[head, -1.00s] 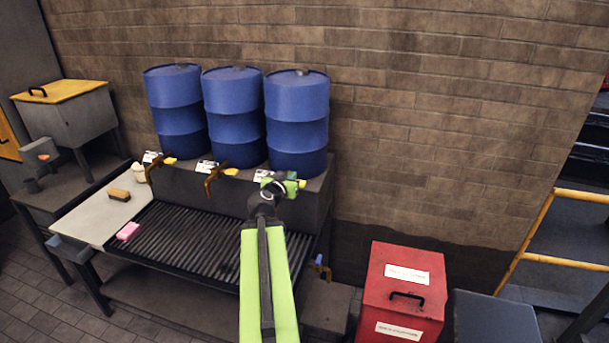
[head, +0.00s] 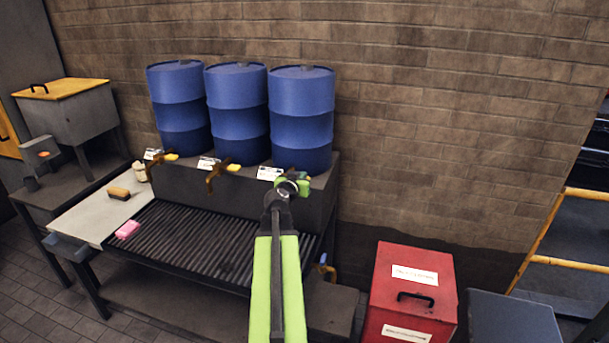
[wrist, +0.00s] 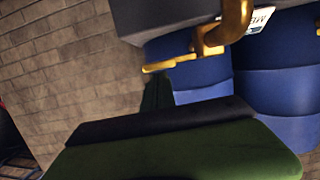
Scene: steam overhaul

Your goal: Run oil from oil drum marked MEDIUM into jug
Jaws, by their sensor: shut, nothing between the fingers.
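Three blue drums stand in a row on a grey ledge in the head view. My gripper (head: 299,187) is in front of the right drum (head: 301,118), at its tap, and covers most of that tap. In the wrist view a brass tap (wrist: 232,25) with a yellow lever (wrist: 170,65) is close to my shut, empty gripper (wrist: 158,92). I cannot tell whether they touch. A white label (wrist: 262,17) beside the tap is cut off and seems to start with "M". The head view's drum labels are too small to read. I cannot make out a jug.
A slatted drain rack (head: 190,240) lies below the taps, with a pink block (head: 128,230) at its left. A brush (head: 119,193) and a small cream container (head: 139,172) are on the pale board. A red bin (head: 412,290) stands right. Brick wall is behind.

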